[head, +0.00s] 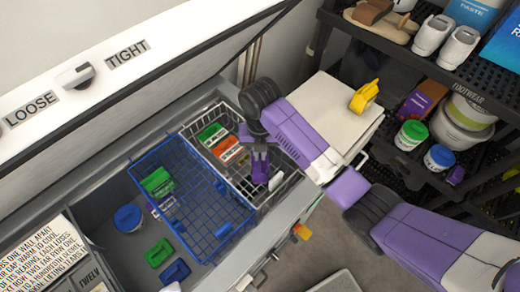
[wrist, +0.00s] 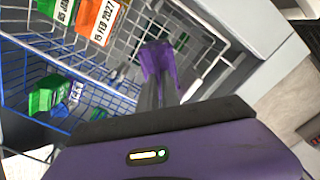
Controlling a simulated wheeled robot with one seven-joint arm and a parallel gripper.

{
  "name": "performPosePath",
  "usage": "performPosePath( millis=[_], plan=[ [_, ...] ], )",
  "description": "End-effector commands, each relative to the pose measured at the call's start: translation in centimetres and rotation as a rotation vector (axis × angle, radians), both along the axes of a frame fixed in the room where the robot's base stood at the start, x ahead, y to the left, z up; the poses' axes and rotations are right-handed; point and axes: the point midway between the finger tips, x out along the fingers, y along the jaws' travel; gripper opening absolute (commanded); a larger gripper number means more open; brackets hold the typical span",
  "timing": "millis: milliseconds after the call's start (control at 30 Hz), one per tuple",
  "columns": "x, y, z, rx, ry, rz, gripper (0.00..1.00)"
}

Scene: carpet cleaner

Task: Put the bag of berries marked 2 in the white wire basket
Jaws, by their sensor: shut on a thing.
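The purple bag (wrist: 158,60) is held between the fingertips of my gripper (wrist: 160,88). No number can be read on it. In the head view the bag (head: 260,170) hangs below my gripper (head: 259,148), over the right part of the white wire basket (head: 222,168). The basket's rim also shows in the wrist view (wrist: 238,50). I cannot tell whether the bag touches the basket floor. A green packet (head: 211,133) and an orange packet (head: 229,150) lie in the left part of the basket.
A blue wire basket (head: 205,215) adjoins the white one on the left, inside the open chest freezer. Green and blue items lie on the freezer floor (head: 118,200). The raised lid (head: 150,75) stands behind. Shelves (head: 395,55) and a white surface with a yellow object (head: 364,96) are right.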

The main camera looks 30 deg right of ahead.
Motion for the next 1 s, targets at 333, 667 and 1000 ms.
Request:
performPosePath(
  millis=[333,667,1000],
  plan=[
    [0.1,0.0,-5.0,0.000,-0.002,0.000,0.00],
    [0.1,0.0,-7.6,0.000,-0.003,-0.001,0.00],
    [0.1,0.0,-7.8,0.000,-0.002,0.000,0.00]
  ],
)
